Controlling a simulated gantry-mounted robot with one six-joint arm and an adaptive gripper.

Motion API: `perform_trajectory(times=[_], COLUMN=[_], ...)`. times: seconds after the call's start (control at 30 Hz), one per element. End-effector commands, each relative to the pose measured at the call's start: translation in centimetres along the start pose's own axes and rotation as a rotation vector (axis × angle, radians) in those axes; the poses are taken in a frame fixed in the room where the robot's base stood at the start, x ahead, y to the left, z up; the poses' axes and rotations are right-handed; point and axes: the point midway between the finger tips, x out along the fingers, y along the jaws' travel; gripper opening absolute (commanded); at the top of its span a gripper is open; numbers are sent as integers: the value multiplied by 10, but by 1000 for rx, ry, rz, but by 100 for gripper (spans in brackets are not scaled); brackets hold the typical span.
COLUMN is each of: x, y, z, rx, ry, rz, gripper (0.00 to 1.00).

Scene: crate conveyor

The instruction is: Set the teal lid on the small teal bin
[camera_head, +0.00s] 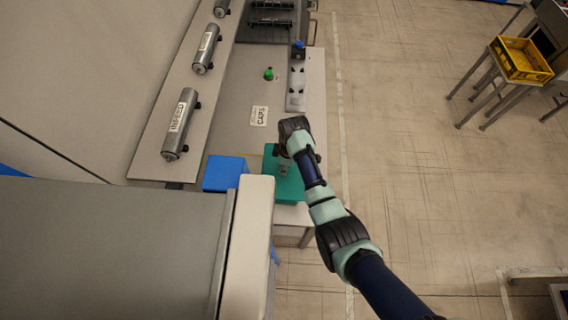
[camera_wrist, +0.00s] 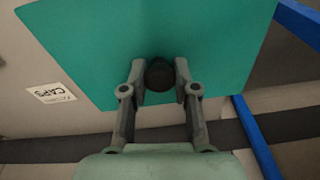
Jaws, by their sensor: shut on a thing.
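The teal lid (camera_wrist: 90,45) fills much of the wrist view as a flat panel with a dark round knob (camera_wrist: 160,74) in its middle. My gripper (camera_wrist: 160,82) is shut on this knob, one finger on each side. In the head view, my gripper (camera_head: 283,168) is over a teal square (camera_head: 288,191) at the near end of the table, partly covered by my arm. The small teal bin cannot be told apart from the lid there. Whether the lid touches anything beneath it is hidden.
A blue box (camera_head: 223,173) stands just left of the teal square. The CAPS label (camera_head: 259,116), a green button (camera_head: 268,74) and a grey strip (camera_head: 296,88) lie farther up the table. Grey cylinders, one labelled INFEED (camera_head: 179,124), lie on the left panel.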

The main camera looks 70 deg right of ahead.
Motion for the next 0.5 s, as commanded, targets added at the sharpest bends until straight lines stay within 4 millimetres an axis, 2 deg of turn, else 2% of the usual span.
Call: perform_trajectory(times=[0.5], x=[9], y=[1], z=[1], rx=[0], ry=[1], rz=[1], gripper=[0])
